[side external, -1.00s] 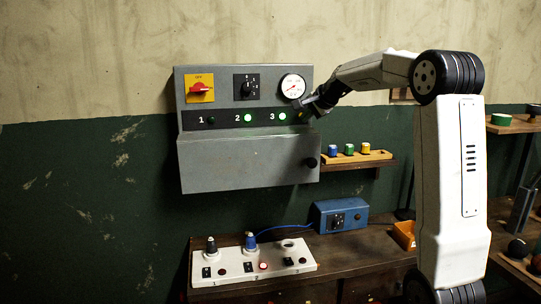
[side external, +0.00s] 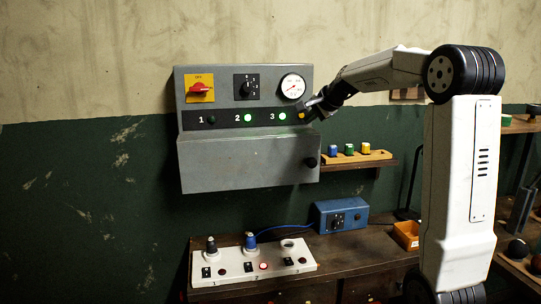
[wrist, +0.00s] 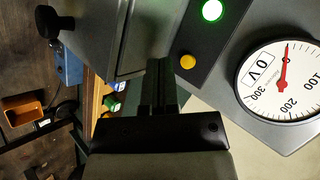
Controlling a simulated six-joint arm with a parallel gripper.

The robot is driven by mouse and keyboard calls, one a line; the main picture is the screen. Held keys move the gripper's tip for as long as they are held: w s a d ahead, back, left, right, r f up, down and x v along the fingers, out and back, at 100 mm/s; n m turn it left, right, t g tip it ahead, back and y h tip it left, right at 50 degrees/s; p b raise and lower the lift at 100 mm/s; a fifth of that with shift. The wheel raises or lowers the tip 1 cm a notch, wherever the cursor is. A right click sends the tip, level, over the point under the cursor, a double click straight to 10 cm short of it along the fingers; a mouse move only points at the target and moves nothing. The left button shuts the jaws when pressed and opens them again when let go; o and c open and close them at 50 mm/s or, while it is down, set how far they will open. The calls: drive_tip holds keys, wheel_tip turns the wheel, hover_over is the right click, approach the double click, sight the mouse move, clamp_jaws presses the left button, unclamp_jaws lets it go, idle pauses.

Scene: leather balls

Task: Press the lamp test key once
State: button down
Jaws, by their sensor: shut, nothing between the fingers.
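The lamp test key appears to be the yellow button (side external: 303,115) at the right end of the black lamp strip on the grey wall panel. It also shows in the wrist view (wrist: 187,61), uncovered. My gripper (side external: 307,104) is shut and empty, close to the key in the side view. In the wrist view, the shut fingertips (wrist: 160,62) lie left of the key, apart from it in the picture. Lamp 1 (side external: 211,120) is dark. Lamp 2 (side external: 247,118) and lamp 3 (side external: 282,116) glow green.
A gauge (side external: 293,86), a black selector (side external: 246,87) and a red switch on yellow (side external: 201,88) sit above the strip. A grey box with a black knob (side external: 310,162) juts out below. A shelf (side external: 372,159) holds coloured pieces at right.

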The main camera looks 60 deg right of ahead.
drive_tip(key=shift+s+a, duration=0.9)
drive_tip(key=shift+n+g+y, duration=0.4)
drive_tip(key=shift+n, duration=0.3)
drive_tip(key=f, duration=0.1)
drive_tip(key=a+f, duration=0.2)
drive_tip(key=shift+s+f, duration=0.25)
drive_tip(key=shift+s, duration=0.15)
drive_tip(key=s+a+f+n+g+y, duration=0.2)
drive_tip(key=a+f+n+g+y, duration=0.15)
drive_tip(key=a+f+n, duration=1.35)
drive_tip(key=s+a+f+g, duration=0.1)
drive_tip(key=s+a+f, duration=0.2)
drive_tip(key=a, duration=0.3)
drive_tip(key=s+a+f+n+g, duration=0.1)
drive_tip(key=s+a+f, duration=0.2)
drive_tip(key=a+f, duration=0.2)
drive_tip(key=shift+s+a+f+n+h, duration=0.2)
drive_tip(key=shift+s+a+n+h, duration=0.15)
drive_tip(key=shift+a, duration=0.8)
